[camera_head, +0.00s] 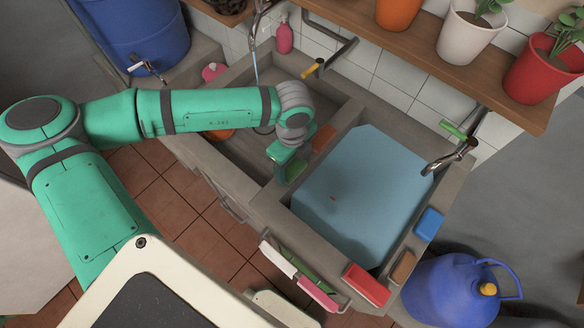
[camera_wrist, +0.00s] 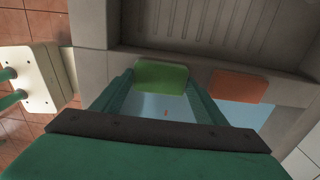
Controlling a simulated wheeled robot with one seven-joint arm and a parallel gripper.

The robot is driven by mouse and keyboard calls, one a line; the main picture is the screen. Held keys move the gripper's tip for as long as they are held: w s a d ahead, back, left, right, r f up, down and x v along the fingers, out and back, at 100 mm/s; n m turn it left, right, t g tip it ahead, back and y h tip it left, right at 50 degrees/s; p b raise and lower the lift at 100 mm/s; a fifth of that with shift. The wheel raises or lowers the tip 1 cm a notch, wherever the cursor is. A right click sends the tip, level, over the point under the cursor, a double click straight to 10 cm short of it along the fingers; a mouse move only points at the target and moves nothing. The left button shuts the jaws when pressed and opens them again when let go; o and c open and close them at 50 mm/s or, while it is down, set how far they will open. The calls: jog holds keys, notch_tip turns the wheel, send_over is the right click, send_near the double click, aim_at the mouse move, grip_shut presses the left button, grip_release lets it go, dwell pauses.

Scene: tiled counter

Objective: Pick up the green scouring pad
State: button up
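The green scouring pad (camera_head: 295,171) lies on the grey divider between the two sink basins. It also shows in the wrist view (camera_wrist: 162,77), where its face is seen between the fingertips. My gripper (camera_head: 287,160) points down over the pad. In the wrist view my gripper (camera_wrist: 160,85) has its two green fingers spread, one on each side of the pad, with the tips close to its side edges. Whether the tips touch the pad is hard to see. The pad looks level with the divider, not raised.
An orange-brown pad (camera_head: 323,137) lies beside it on the divider. The right basin holds blue water (camera_head: 350,195); the left basin (camera_head: 245,150) is under my arm. A blue sponge (camera_head: 429,224), brown sponge (camera_head: 403,267) and red block (camera_head: 367,285) line the rim. Taps stand behind.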

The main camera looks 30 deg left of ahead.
jog(key=c, duration=0.3)
jog(key=shift+r, duration=0.1)
jog(key=shift+c, duration=0.2)
jog(key=shift+r, duration=0.6)
jog(key=s+a+r, duration=0.1)
jog(key=s+r, duration=1)
jog(key=s, duration=0.3)
jog(key=shift+a+r, duration=0.3)
jog(key=shift+a, duration=0.1)
jog(key=shift+o, duration=0.9)
jog(key=shift+c, duration=0.4)
